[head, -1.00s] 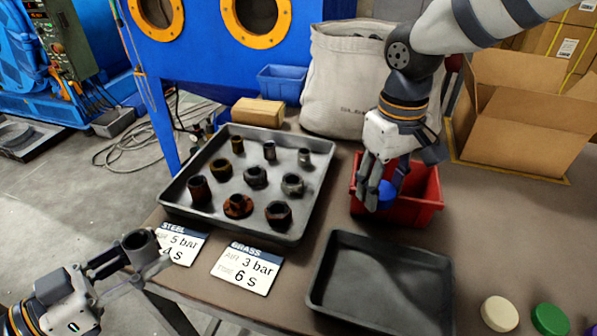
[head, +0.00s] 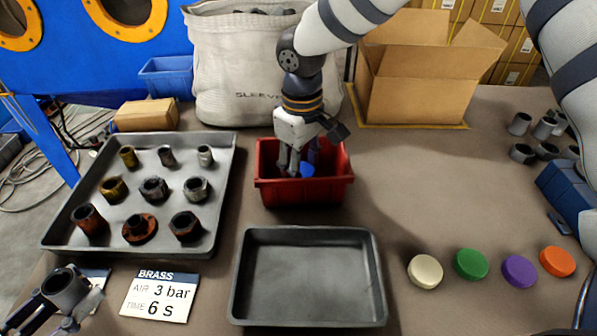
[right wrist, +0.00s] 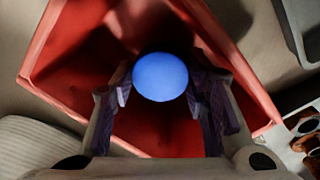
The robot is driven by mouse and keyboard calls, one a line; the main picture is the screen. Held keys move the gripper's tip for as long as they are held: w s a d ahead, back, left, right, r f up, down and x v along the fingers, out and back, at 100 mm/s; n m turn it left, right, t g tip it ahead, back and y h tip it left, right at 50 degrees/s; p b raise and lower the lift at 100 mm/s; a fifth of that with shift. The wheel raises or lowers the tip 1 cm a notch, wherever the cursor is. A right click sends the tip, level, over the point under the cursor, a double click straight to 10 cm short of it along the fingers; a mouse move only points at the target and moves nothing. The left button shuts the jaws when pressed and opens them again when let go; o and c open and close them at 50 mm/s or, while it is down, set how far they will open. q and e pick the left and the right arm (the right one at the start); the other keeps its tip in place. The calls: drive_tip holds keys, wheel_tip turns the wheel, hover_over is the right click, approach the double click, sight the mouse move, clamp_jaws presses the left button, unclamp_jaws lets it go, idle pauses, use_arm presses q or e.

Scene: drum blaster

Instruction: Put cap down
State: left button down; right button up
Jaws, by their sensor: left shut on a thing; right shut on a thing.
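My right gripper (head: 298,168) is shut on a blue cap (head: 307,171) at the red bin (head: 303,192), with its fingers within the bin's outline. In the right wrist view the round blue cap (right wrist: 160,76) sits between the two fingers, with the red bin (right wrist: 70,85) around and below it. Whether the cap touches the bin floor cannot be told. My left gripper (head: 72,310) is at the lower left, shut on a dark grey hollow sleeve (head: 64,288) with its open end up.
A tray (head: 222,205) of several metal fittings stands left of the bin. An empty dark tray (head: 307,275) lies in front. Cream (head: 425,271), green (head: 471,264), purple (head: 519,271) and orange (head: 557,261) caps lie at right. A canvas sack (head: 240,70) and cardboard box (head: 425,90) stand behind.

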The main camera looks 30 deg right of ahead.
sight(302, 171)
use_arm(q)
drive_tip(key=shift+f, duration=0.2)
use_arm(e)
drive_tip(key=shift+f, duration=0.85)
drive_tip(key=shift+f, duration=0.15)
drive_tip(key=o, duration=0.9)
drive_tip(key=shift+c, duration=0.2)
use_arm(q)
wheel_tip(302, 171, up, 2)
drive_tip(key=shift+w+r+t+p, duration=0.1)
drive_tip(key=shift+r+t+p, duration=0.2)
drive_tip(key=shift+p, duration=0.2)
use_arm(e)
wheel_tip(302, 171, up, 12)
drive_tip(key=shift+a+r, duration=0.15)
drive_tip(key=shift+r, duration=0.05)
use_arm(q)
drive_tip(key=shift+f, duration=0.1)
use_arm(e)
drive_tip(key=shift+s+f, duration=0.1)
